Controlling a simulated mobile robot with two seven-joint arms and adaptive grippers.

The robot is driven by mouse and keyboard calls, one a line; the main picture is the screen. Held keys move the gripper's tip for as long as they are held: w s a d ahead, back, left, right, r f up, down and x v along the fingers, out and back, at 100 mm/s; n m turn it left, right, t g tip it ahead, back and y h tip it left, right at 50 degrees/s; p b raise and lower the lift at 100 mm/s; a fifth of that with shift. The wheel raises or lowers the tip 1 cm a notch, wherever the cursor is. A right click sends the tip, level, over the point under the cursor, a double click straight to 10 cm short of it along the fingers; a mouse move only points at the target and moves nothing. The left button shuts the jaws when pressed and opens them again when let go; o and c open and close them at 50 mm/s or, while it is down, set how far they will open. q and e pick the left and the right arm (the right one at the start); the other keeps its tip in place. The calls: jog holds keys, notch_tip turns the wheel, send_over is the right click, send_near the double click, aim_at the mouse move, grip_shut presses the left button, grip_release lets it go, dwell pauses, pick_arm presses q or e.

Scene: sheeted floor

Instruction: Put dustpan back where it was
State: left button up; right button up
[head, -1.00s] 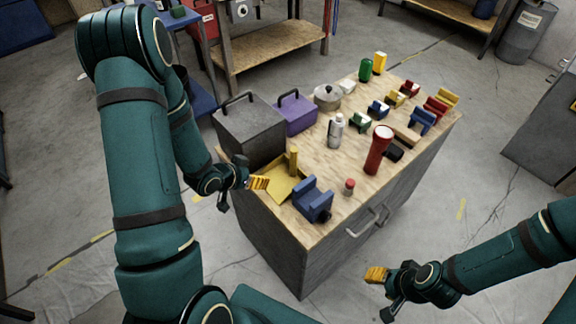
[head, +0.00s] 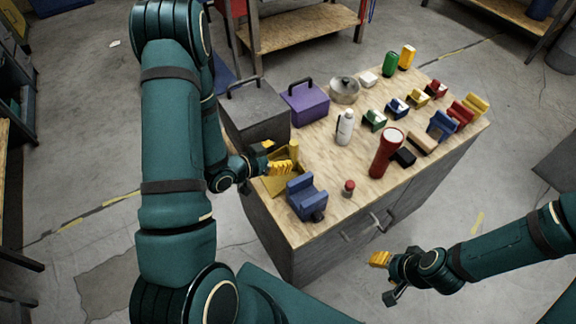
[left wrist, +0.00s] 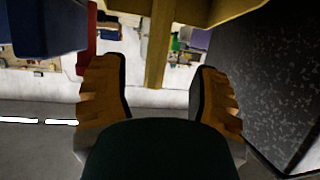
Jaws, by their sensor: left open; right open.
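The yellow dustpan (head: 275,187) lies on the near left corner of the wooden cabinet top, with its handle (head: 294,151) standing upright. My left gripper (head: 277,157) is open at the dustpan, its orange fingers partly covering it in the head view. In the left wrist view the dustpan's handle (left wrist: 157,62) shows ahead, between the two spread fingers (left wrist: 159,100). I cannot tell whether a finger touches it. My right gripper (head: 385,276) is open and empty, low in front of the cabinet.
A grey toolbox (head: 253,112) and a purple toolbox (head: 305,104) stand behind the dustpan. A blue vise (head: 305,197) is close in front.

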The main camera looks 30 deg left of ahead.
aim_at(295, 154)
pick_arm(q)
jog(key=x, duration=0.2)
jog(key=shift+w+d+f, duration=0.15)
jog(key=shift+w, duration=0.1)
jog(key=x, duration=0.2)
jog(key=b+x, duration=0.1)
jog(key=x, duration=0.1)
jog(key=shift+s+d+f, duration=0.1)
jog(key=shift+f, duration=0.2)
jog(key=shift+w+d+f, duration=0.1)
jog(key=shift+w+d, duration=0.1)
jog(key=shift+w, duration=0.3)
grip_shut()
